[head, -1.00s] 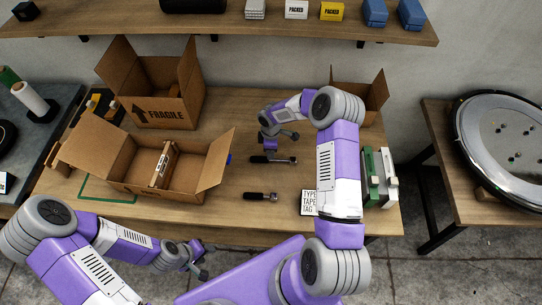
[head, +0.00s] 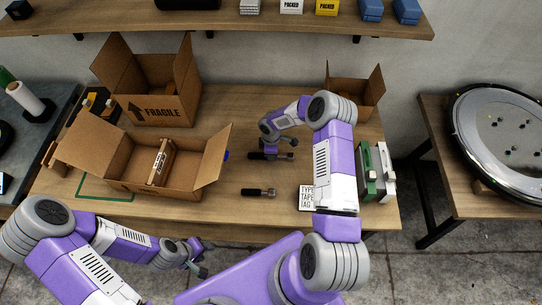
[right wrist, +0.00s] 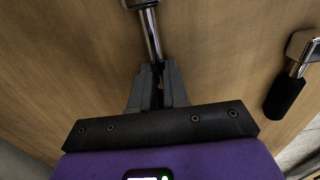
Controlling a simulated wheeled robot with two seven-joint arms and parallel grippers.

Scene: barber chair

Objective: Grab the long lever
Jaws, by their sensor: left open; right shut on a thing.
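Two levers with black handles and chrome shafts lie on the wooden table. The far lever (head: 284,156) is under my right gripper (head: 265,153), and the near lever (head: 258,192) lies closer to me. In the right wrist view, my right gripper (right wrist: 158,78) is shut on the far lever, whose chrome shaft (right wrist: 151,38) runs away from between the fingers. Its handle is mostly hidden there. The near lever (right wrist: 289,82) shows at the right, apart from the gripper. My left gripper (head: 203,262) is open and empty, in front of the table's near edge.
An open carton (head: 190,180) stands left of the levers, with a FRAGILE box (head: 158,110) behind it. A smaller box (head: 357,90) is at the back right. A tag card (head: 306,198) and green and white pieces (head: 368,175) lie right.

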